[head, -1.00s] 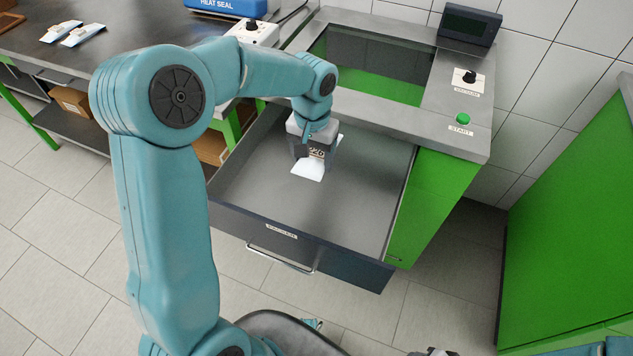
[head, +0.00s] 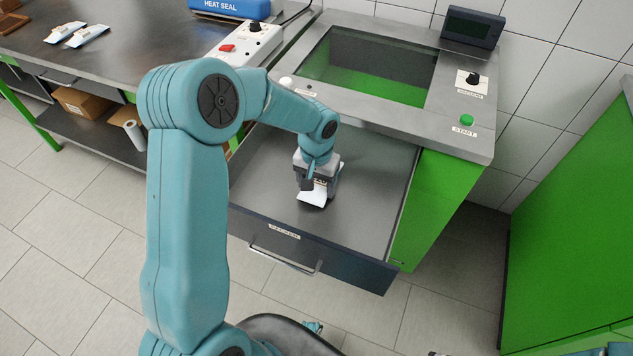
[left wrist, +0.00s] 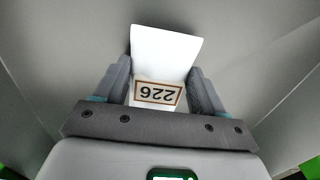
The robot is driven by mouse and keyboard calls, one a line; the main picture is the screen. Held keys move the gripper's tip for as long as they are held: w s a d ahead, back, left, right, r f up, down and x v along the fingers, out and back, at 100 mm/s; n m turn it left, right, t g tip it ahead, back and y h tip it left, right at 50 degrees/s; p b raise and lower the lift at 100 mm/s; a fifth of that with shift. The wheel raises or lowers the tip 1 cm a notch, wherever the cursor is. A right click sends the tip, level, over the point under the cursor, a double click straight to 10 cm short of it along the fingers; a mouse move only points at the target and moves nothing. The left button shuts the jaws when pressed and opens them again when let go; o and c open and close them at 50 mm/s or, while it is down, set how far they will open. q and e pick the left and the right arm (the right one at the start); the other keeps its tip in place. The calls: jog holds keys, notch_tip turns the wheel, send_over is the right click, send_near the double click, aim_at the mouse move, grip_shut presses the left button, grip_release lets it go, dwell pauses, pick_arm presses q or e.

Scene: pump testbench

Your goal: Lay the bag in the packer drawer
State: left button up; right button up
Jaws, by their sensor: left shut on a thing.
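The packer drawer (head: 365,210) is pulled open, with a grey floor and a dark labelled front. My left gripper (head: 318,190) is inside the drawer's outline, pointing down. It is shut on a white bag (head: 313,198), whose lower end shows below the fingers. In the left wrist view the bag (left wrist: 165,50) lies between the two fingers (left wrist: 160,85) and bears a label reading 226. I cannot tell whether the bag touches the drawer floor.
The packer top has a window (head: 370,65), a green START button (head: 467,120) and a knob. At left is a bench (head: 130,45) with two more bags (head: 78,36) and the blue heat sealer (head: 230,8). A green cabinet (head: 575,190) stands at right. The drawer's right side is clear.

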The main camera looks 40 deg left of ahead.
aim_at(317, 186)
pick_arm(q)
jog(key=o, duration=1.2)
jog(key=shift+w+f, duration=0.1)
jog(key=shift+f, duration=0.05)
notch_tip(317, 186, up, 12)
jog(key=shift+r+p, duration=0.25)
jog(key=shift+p, duration=0.5)
